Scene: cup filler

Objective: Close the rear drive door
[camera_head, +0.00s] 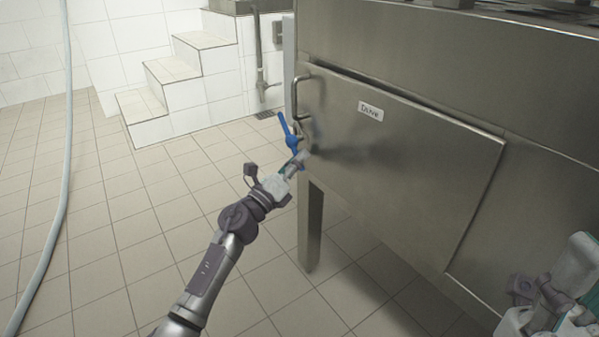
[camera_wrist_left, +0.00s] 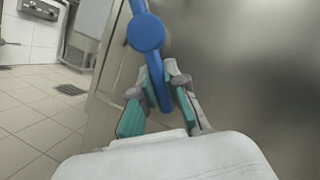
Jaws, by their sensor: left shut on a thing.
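The rear drive door (camera_head: 400,165) is a flat steel panel with a white label on the steel machine. A dark gap shows along its top edge. A bar handle (camera_head: 301,95) sits at its left edge. Below the handle is a blue lever (camera_head: 290,137). My left gripper (camera_head: 300,158) is at the lower end of the blue lever. In the left wrist view, the left gripper (camera_wrist_left: 157,92) is shut on the lower arm of the blue lever (camera_wrist_left: 146,33), with the fingers on both sides. My right gripper (camera_head: 560,300) is at the lower right, its fingers unclear.
White tiled steps (camera_head: 170,85) stand against the wall at the back left. A pale hose (camera_head: 62,190) hangs at the far left. A steel leg (camera_head: 311,225) stands below the door.

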